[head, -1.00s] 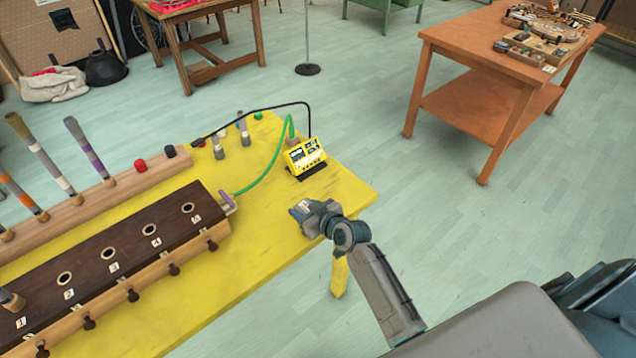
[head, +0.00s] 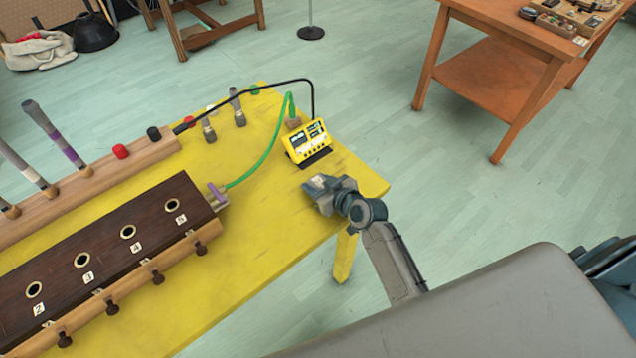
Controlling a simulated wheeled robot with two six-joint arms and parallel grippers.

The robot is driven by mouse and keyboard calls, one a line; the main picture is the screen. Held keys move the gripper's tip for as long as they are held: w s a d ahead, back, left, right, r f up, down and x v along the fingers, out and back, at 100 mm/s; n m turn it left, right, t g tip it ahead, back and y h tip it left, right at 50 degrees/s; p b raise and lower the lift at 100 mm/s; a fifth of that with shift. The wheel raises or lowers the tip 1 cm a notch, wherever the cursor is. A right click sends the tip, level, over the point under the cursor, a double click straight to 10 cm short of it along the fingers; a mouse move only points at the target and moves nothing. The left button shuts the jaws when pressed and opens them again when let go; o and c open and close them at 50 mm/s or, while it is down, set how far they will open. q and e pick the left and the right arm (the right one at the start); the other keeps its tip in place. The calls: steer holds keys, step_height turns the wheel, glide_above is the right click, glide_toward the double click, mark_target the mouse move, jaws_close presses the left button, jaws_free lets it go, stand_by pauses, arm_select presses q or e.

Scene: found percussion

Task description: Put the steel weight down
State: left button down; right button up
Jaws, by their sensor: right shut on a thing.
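My right gripper (head: 322,188) is over the right end of the yellow table (head: 265,240), just in front of the small yellow device. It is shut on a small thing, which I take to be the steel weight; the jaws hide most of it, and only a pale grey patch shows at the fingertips. I cannot tell whether it touches the tabletop. My left gripper is out of view.
A dark wooden box with numbered holes (head: 105,262) lies left. Yellow tabletop between box and gripper is clear. An orange table (head: 500,85) stands back right.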

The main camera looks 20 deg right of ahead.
steer(key=o, duration=0.8)
steer(key=shift+s, duration=0.1)
steer(key=o, duration=0.4)
steer(key=shift+s+r, duration=0.2)
steer(key=shift+s, duration=0.05)
steer(key=shift+w, duration=0.1)
steer(key=b+v, duration=0.1)
steer(key=v, duration=1.1)
steer(key=shift+f, duration=0.1)
